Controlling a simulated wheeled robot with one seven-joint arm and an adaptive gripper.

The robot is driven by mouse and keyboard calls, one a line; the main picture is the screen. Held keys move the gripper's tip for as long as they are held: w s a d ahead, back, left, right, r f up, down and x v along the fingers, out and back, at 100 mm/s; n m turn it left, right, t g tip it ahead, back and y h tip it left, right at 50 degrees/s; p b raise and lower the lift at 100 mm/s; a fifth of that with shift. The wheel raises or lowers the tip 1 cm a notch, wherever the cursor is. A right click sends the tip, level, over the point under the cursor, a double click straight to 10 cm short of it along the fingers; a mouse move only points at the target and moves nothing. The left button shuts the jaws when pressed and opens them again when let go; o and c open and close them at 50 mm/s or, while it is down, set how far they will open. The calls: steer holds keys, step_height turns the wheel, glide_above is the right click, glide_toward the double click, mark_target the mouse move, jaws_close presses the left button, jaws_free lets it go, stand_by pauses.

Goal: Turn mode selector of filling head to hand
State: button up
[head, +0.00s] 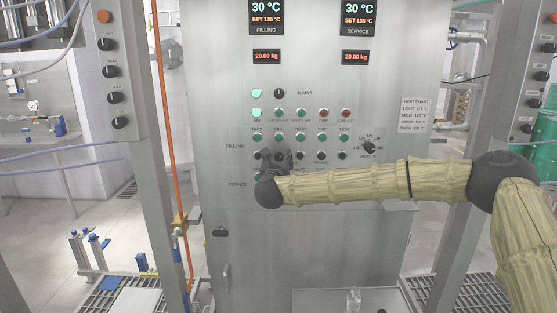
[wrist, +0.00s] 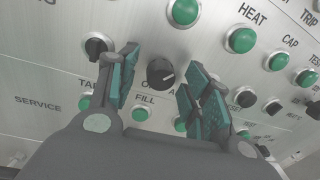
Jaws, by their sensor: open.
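A black rotary selector knob (wrist: 160,73) sits on the steel panel between my fingertips in the wrist view. It has a light pointer mark; its label below is partly hidden, so I cannot read its setting fully. A green lamp (wrist: 183,12) is above it. My gripper (wrist: 158,88) is open around the knob, one finger on each side, with visible gaps and no clear contact. In the head view my gripper (head: 277,160) covers part of the lower FILLING row, hiding the knob there.
Other knobs stand close by: one at left (wrist: 95,47) beside my left finger, another at right (wrist: 245,97). A HEAT lamp (wrist: 241,40) is at upper right. In the head view, posts with knobs (head: 112,71) flank the cabinet (head: 310,240).

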steer(key=shift+c, duration=0.2)
steer(key=c, duration=1)
